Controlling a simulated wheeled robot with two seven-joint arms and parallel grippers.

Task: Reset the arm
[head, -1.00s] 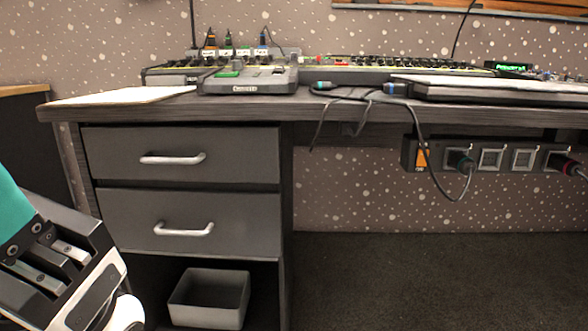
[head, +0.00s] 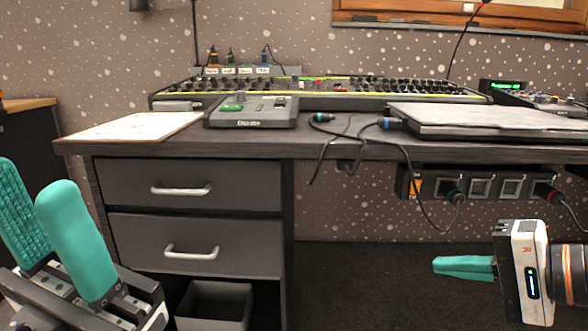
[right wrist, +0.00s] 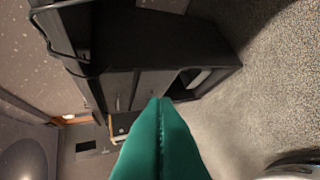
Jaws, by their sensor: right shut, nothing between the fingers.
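My right gripper (head: 436,265) has teal fingers and comes in from the right in the head view. It is shut and empty, in front of the dark floor below the desk. In the right wrist view its teal fingers (right wrist: 160,104) lie together with nothing between them. My left gripper (head: 34,176) stands at the lower left of the head view. Its two teal fingers point up and are apart, with nothing seen between them. Both grippers appear clear of the desk (head: 340,150).
A fader box (head: 252,122), a long mixing console (head: 400,104), a closed laptop-like slab (head: 470,130) and a paper sheet (head: 140,127) lie on the desk. Cables hang over the front edge near a socket strip (head: 480,172). Two drawers are shut above a grey bin (head: 215,322).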

